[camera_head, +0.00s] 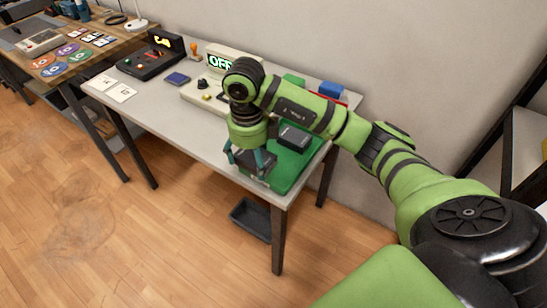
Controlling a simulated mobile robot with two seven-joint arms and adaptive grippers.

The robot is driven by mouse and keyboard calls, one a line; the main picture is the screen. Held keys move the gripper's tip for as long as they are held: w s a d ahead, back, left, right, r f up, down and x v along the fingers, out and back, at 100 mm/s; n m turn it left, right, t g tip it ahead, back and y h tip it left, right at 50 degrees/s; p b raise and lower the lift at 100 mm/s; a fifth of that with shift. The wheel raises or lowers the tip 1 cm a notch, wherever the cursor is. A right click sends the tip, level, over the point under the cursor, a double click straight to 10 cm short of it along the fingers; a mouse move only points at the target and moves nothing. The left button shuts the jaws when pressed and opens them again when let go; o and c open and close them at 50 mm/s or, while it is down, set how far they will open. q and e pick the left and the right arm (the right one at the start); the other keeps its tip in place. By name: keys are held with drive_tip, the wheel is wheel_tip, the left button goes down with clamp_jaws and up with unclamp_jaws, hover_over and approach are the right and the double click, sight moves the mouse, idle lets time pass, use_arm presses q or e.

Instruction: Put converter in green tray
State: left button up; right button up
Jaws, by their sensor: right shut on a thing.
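My right gripper (250,158) points down over the front left part of the green tray (291,174), near the table's front edge. Its teal fingers are shut on a small dark box, the converter (256,172), whose upper part is partly hidden by the gripper. I cannot tell whether the converter touches the tray floor. Another dark grey box (294,137) lies farther back in the tray. The arm covers part of the tray's far side. My left gripper is not in view.
A console with a lit "OFF" display (219,62) stands behind the gripper. A dark bin (252,219) sits below the table.

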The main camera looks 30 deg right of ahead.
drive_tip(key=d+f, duration=0.1)
drive_tip(key=d, duration=0.1)
drive_tip(key=w+d+f, duration=0.1)
drive_tip(key=d, duration=0.1)
drive_tip(key=d+f+p, duration=0.1)
drive_tip(key=d+f, duration=0.1)
drive_tip(key=shift+w+d, duration=0.25)
drive_tip(key=shift+w, duration=0.15)
wheel_tip(320, 180, down, 4)
drive_tip(key=shift+r+p, duration=0.15)
drive_tip(key=shift+p, duration=0.3)
drive_tip(key=shift+f, duration=0.3)
drive_tip(key=o, duration=1.6)
drive_tip(key=shift+r, duration=0.1)
drive_tip(key=shift+r, duration=0.2)
wheel_tip(320, 180, up, 12)
drive_tip(key=shift+f+b, duration=0.1)
drive_tip(key=shift+b, duration=0.95)
